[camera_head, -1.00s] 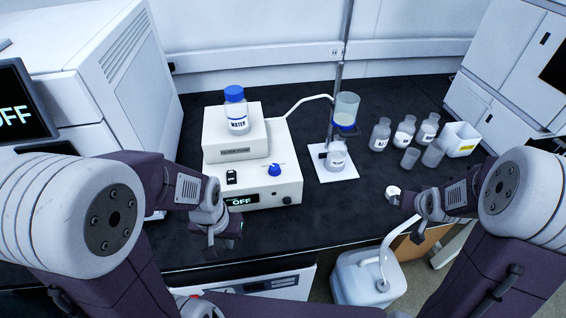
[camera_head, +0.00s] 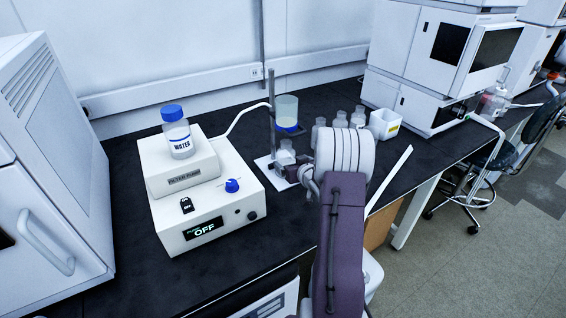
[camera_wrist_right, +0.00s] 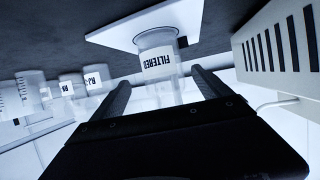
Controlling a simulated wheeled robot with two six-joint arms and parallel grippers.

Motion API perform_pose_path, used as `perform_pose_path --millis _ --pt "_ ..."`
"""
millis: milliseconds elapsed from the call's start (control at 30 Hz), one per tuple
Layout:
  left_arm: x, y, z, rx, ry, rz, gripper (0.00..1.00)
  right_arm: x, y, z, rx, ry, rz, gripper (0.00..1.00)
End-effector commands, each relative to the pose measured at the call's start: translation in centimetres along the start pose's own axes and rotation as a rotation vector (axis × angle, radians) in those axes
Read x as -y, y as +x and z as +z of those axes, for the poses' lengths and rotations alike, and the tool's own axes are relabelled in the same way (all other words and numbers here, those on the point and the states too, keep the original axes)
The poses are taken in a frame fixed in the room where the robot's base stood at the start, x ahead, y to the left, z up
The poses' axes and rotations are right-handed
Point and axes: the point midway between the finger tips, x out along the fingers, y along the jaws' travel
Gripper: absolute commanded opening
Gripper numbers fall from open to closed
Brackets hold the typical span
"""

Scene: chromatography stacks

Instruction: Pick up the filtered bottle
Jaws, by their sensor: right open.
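The filtered bottle (camera_wrist_right: 158,62) is clear with a white "FILTERED" label and stands on a white stand base (camera_wrist_right: 125,35) in the right wrist view. That view is inverted. In the head view the bottle (camera_head: 286,153) is small, below the blue-bottomed filter cup (camera_head: 287,113) on the stand. My right gripper (camera_wrist_right: 160,80) is open, its fingers pointing at the bottle, one toward each side. I cannot tell whether they touch it. In the head view my right arm hides part of this gripper (camera_head: 291,173). My left gripper is out of view.
The filter pump (camera_head: 205,217) reads OFF, left of the stand, with a water bottle (camera_head: 177,132) on top. Several small bottles (camera_head: 340,118) and a white bin (camera_head: 384,124) stand behind my right arm. A metal stand rod (camera_head: 271,100) rises close to the bottle.

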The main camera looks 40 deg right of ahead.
Motion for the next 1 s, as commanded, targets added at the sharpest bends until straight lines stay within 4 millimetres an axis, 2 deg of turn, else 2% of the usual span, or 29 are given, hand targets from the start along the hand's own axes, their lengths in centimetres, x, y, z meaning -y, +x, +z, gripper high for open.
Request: perform_pose_path --millis 300,567,800,867,1000 --pt "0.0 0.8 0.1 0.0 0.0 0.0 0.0 0.7 4.8 -0.1 0.001 0.0 -0.001 0.88" --pt "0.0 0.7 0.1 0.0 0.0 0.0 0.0 0.7 5.1 -0.2 0.0 0.0 0.0 0.88" --pt "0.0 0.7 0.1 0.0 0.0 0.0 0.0 0.7 5.1 -0.2 0.0 0.0 0.0 0.21" --pt "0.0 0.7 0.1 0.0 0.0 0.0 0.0 0.7 5.1 -0.2 0.0 0.0 0.0 0.05" --pt "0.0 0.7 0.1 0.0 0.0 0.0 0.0 0.7 5.1 -0.3 -0.002 0.0 0.0 0.05"
